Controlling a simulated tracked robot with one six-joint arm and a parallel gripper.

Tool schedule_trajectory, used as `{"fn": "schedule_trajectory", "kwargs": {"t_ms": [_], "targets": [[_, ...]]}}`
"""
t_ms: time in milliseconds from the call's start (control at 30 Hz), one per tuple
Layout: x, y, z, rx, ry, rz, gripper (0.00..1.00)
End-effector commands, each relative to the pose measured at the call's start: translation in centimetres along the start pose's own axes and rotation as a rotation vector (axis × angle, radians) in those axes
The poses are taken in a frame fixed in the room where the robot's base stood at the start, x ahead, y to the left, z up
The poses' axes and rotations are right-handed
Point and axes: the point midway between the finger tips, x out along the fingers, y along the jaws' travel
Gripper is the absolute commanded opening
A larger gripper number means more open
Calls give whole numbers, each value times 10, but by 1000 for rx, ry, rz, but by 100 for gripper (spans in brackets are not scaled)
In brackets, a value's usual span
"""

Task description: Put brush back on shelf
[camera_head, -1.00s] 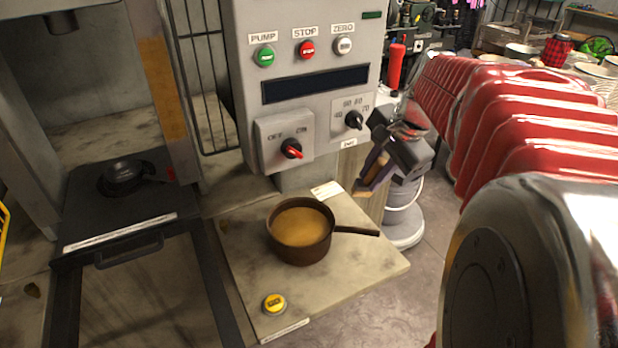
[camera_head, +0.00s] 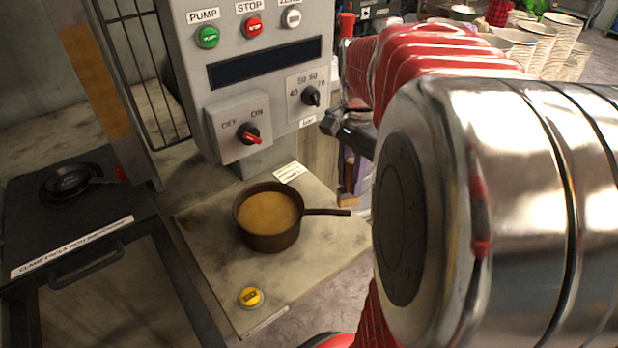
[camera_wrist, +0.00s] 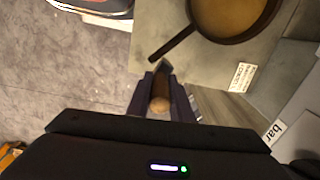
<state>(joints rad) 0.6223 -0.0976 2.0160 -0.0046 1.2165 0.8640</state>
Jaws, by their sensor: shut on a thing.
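My gripper (camera_wrist: 161,92) is shut on the brush (camera_wrist: 160,104), whose brown handle with a rounded wooden end shows between the dark fingers in the wrist view. In the head view, the brush (camera_head: 347,178) hangs below my dark gripper, right of the worktop and beyond the pan handle. My own arm covers part of the gripper there. The brush's far end is hard to make out. I cannot identify the shelf in these views.
A pan (camera_head: 268,217) of yellowish-brown contents sits on the stone worktop (camera_head: 215,275), its handle pointing right towards the brush. The control panel (camera_head: 262,85) stands behind it. A yellow button (camera_head: 251,297) is at the front. Stacked pale bowls (camera_head: 540,45) stand at the back right.

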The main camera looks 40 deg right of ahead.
Motion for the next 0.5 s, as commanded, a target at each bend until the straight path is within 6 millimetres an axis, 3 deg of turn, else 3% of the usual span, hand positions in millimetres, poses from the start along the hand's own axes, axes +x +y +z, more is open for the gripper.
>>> {"fn": "schedule_trajectory", "kwargs": {"t_ms": [233,500], "targets": [[40,1,1,1,-4,3,0],[48,1,0,2,-1,1,0]]}}
